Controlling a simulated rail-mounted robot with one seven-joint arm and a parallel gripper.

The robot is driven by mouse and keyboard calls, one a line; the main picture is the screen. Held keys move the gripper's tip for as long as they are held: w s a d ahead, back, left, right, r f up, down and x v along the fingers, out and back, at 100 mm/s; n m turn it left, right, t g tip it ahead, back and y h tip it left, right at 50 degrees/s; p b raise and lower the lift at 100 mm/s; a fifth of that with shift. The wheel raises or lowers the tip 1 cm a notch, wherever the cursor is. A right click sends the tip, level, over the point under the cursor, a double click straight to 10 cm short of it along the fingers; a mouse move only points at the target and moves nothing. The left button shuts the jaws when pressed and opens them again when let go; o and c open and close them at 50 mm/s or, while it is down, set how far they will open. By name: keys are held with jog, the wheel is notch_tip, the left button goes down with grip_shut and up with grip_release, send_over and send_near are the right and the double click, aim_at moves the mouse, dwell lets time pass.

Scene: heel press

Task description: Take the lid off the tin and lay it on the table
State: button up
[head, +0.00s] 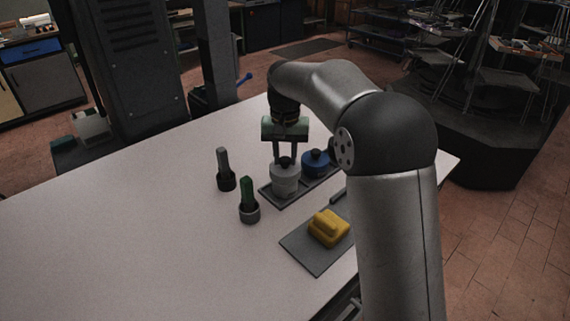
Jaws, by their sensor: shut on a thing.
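A light grey tin (285,186) stands upright on a dark tray (273,198). Its lid (285,171) has a dark knob on top and appears seated on the tin. My gripper (288,161) reaches down from above, with its two fingers around the knob, shut on it. A blue tin (316,164) with a dark knob stands just right of the grey one on the same tray. My gripper is close to the blue tin, and I cannot tell any gap between them. The pale table (130,235) carries all of these.
Two dark holders stand left of the tray, one with a grey-handled piece (224,165), one with a green-handled piece (247,195). A yellow block (328,228) sits on a grey mat (304,255) in front. The table's left side is clear. My arm hides part of the right side.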

jog(key=s+r+b, duration=0.2)
jog(key=s+r, duration=0.6)
jog(key=s, duration=0.5)
jog(key=shift+d+r+b, duration=0.3)
jog(key=shift+d+b, duration=0.1)
